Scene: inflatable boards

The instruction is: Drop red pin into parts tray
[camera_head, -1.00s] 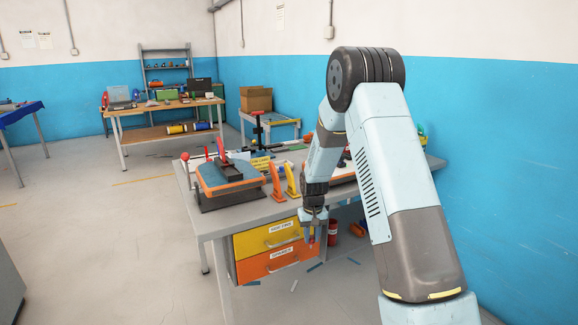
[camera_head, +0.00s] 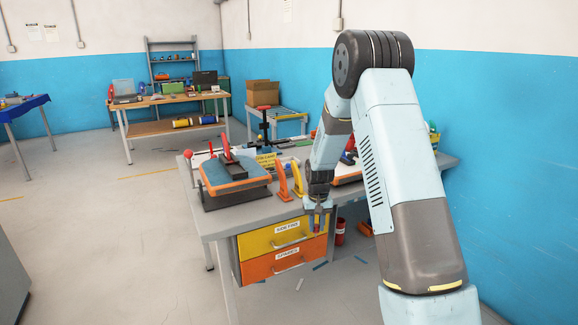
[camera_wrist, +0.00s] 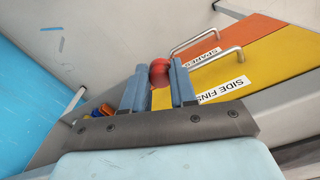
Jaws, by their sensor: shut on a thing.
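My gripper (camera_head: 318,222) hangs just in front of the workbench, by the right end of its upper drawer. It is shut on the red pin (camera_head: 317,226). I cannot pick out the parts tray for certain. Small blue, orange and yellow items (camera_wrist: 97,111) show at the lower left of the wrist view, partly hidden by my gripper.
The workbench (camera_head: 215,222) has a yellow drawer (camera_head: 258,243) above an orange drawer (camera_head: 257,268), both with handles. A clamped blue-and-orange board (camera_head: 235,178) and yellow and orange upright pieces stand on top. My arm hides the bench's right part. A red can (camera_head: 340,231) stands below.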

